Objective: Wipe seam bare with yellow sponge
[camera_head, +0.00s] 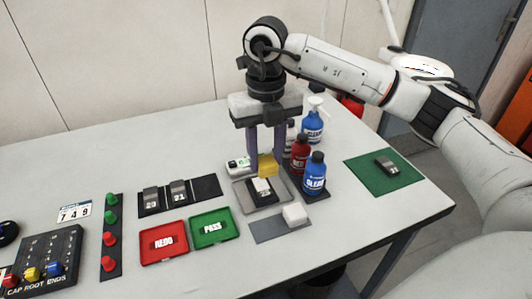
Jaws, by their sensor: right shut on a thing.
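My right gripper (265,160) points straight down over the middle of the table, its two fingers shut on a yellow sponge (268,166). The sponge is just above or touching a dark workpiece (262,198) with a pale patch on top, which lies on a grey plate (240,201). Whether the sponge touches the workpiece I cannot tell. The seam itself is too small to make out. A white sponge-like block (294,214) sits on a grey mat (266,232) in front. My left gripper is not in view.
Blue bottles (315,175), a red bottle (300,155) and a spray bottle (313,122) stand close right of the gripper. A red REDO tray (164,261) and green PASS tray (223,242) lie front left. A green mat (361,174) holds a dark block (386,165).

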